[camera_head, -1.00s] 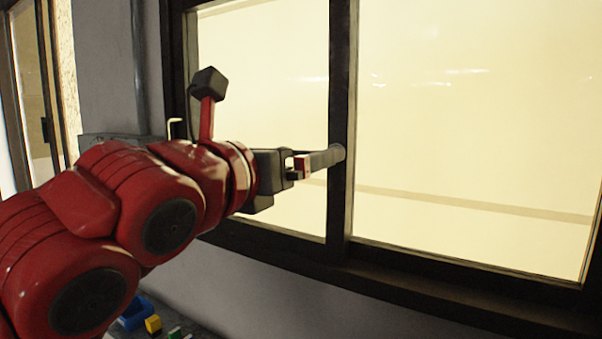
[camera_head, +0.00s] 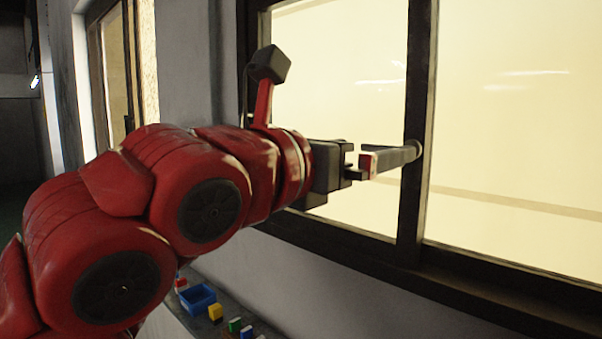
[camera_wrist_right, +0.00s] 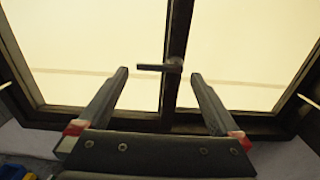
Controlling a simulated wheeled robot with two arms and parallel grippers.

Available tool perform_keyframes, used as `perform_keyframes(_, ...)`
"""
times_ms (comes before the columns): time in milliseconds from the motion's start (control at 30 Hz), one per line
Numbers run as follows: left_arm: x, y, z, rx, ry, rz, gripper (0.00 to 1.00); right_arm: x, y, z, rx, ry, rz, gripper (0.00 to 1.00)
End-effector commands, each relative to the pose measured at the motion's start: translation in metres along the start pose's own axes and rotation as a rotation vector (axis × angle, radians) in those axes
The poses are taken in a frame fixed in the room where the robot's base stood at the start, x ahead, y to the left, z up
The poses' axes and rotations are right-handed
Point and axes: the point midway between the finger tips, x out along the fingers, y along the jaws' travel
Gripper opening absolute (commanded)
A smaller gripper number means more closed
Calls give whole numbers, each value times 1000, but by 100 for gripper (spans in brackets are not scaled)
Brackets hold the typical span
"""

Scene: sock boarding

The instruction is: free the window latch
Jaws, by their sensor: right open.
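A dark window latch (camera_wrist_right: 158,67) sits on the vertical middle bar of the window frame, its handle pointing left in the right wrist view. In the head view its rounded end (camera_head: 416,148) shows at the bar, and the rest is largely hidden by or merged with a finger. My right gripper (camera_wrist_right: 159,74) is open and empty, with one finger on each side of the handle in the wrist view. I cannot tell whether the fingertips reach past the handle or stop short of it. In the head view the right gripper (camera_head: 388,160) points at the bar. My left gripper is not in view.
The dark window frame (camera_head: 417,110) holds bright panes on both sides of the bar. Below it, a shelf carries a blue bin (camera_head: 197,299) and several small coloured blocks. Another window (camera_head: 120,75) stands at the far left.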

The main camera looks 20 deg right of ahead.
Motion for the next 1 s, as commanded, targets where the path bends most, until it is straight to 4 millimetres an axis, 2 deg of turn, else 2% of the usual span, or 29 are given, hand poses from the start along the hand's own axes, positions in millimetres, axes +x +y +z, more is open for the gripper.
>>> perform_keyframes(33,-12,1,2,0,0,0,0,-14,1,-5,-1,-4,6,100)
perform_keyframes(200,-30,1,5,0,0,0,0,-61,0,-4,-2,-6,3,100)
perform_keyframes(433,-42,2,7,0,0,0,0,-111,0,-2,-1,-6,1,100)
perform_keyframes(500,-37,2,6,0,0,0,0,-122,0,1,0,-1,2,100)
perform_keyframes(700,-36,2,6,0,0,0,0,-139,0,0,1,-2,0,100)
perform_keyframes(1000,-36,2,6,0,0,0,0,-140,0,0,1,-1,0,100)
